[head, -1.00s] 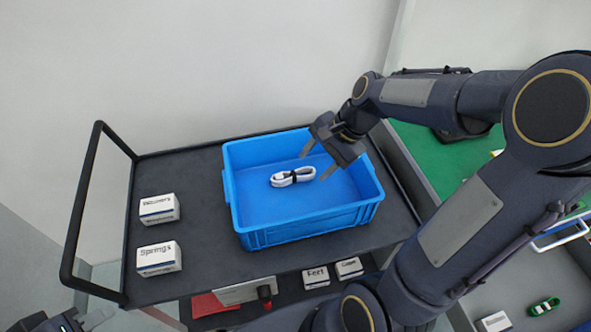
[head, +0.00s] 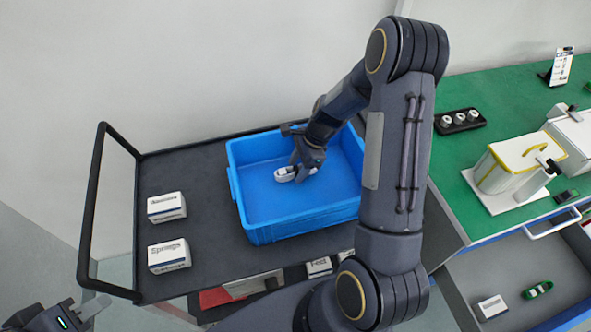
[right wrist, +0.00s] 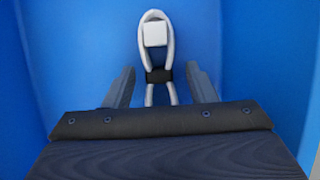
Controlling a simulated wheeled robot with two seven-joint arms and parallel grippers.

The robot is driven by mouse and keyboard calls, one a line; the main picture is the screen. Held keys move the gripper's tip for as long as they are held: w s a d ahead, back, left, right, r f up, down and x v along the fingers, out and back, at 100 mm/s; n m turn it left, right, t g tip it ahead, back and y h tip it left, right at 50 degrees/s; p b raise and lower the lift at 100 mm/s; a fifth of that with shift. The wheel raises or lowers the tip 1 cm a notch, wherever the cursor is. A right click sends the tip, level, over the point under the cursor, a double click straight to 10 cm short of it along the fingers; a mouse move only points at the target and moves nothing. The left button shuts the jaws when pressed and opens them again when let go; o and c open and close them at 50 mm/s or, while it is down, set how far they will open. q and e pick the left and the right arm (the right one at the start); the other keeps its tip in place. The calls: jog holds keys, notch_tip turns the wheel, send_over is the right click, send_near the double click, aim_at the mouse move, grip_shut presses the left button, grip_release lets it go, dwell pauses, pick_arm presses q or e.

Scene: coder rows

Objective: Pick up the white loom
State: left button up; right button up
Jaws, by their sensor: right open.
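The white loom (head: 284,174) is a folded white cable bundle lying on the floor of the blue crate (head: 290,232). In the right wrist view the loom (right wrist: 153,50) shows a white block at its far end and a black band round its middle. My right gripper (head: 298,172) is down inside the crate at the loom. In the right wrist view its two open fingers (right wrist: 160,82) stand one on each side of the banded part, with gaps on both sides. My left gripper (head: 92,308) is at the lower left corner, partly cut off, away from the crate.
The crate stands on a dark cart top (head: 212,215). Two labelled white boxes, one behind (head: 166,207) and one in front (head: 169,256), stand left of it. A black cart handle (head: 91,200) rises at the left. A green bench (head: 500,100) with several items is at the right.

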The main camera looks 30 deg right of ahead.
jog(key=shift+f, duration=0.2)
jog(key=c, duration=1.1)
